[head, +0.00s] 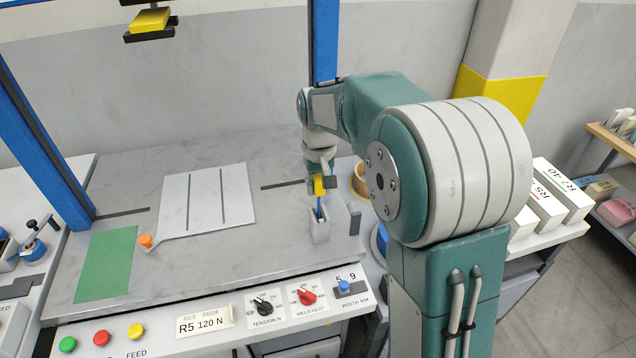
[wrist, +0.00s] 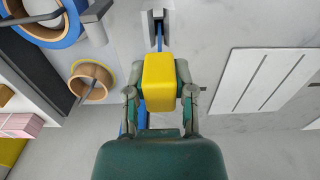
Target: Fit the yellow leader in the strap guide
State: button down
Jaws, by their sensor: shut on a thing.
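My gripper (head: 321,178) is shut on the yellow leader (head: 318,186), a small yellow block, above the right part of the machine's grey top. In the wrist view the leader (wrist: 159,75) sits between both fingers (wrist: 160,92). A blue strap (wrist: 160,40) runs from the leader toward a slot in a pale block, which looks like the strap guide (wrist: 150,24). In the head view this guide (head: 319,230) stands just below the leader, with the strap (head: 320,211) between them. The leader appears apart from the guide. How deep the strap sits in the slot is unclear.
A white plate with two dark slots (head: 205,205) and a green mat (head: 104,265) lie on the left. A small grey post (head: 355,219) stands right of the guide. A brown ring (wrist: 92,80) and a blue roll (wrist: 55,25) are nearby. Buttons and knobs (head: 306,296) line the front.

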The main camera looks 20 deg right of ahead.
aim_at(318, 216)
jog(key=shift+f, duration=3.4)
dwell(0.6)
jog(key=shift+c, duration=1.9)
grip_release()
jog(key=shift+r, duration=9.4)
